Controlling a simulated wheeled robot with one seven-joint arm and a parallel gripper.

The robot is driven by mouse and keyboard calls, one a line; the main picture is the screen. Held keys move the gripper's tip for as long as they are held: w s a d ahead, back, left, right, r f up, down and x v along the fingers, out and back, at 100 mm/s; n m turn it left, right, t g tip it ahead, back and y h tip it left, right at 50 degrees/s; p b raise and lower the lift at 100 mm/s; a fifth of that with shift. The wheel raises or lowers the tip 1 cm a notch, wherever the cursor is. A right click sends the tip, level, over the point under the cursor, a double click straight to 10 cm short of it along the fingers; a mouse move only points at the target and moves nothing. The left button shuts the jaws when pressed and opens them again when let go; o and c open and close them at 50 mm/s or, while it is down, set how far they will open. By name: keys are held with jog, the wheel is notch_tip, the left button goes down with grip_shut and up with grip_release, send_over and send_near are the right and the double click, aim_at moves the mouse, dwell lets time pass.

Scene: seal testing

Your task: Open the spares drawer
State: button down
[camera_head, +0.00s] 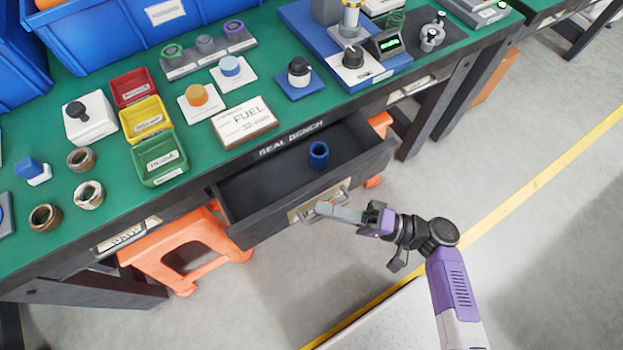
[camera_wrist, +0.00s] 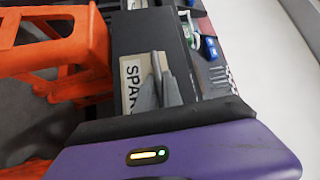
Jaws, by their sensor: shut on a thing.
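The spares drawer (camera_head: 262,187) is pulled out from under the green bench, and its dark interior shows. A blue ring-shaped part (camera_head: 318,155) stands inside it. The drawer front carries a handle and a pale label (camera_head: 303,213); in the wrist view the label (camera_wrist: 131,82) reads "SPAR", with the rest hidden by my fingers. My gripper (camera_head: 322,208) is at the drawer front, shut on the handle. In the wrist view my gripper fingers (camera_wrist: 158,80) are close together over the label, and the handle is mostly hidden.
Orange stools (camera_head: 185,250) stand under the bench, left of and behind the drawer. A second labelled drawer (camera_head: 128,235) sits to the left. The floor in front is clear.

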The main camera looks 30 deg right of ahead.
jog(key=s, duration=0.7)
jog(key=shift+s+p, duration=0.3)
jog(key=shift+s, duration=0.1)
jog(key=shift+f, duration=0.1)
jog(key=c, duration=1.8)
grip_release()
jog(key=shift+b+v, duration=0.3)
jog(key=shift+v, duration=3.6)
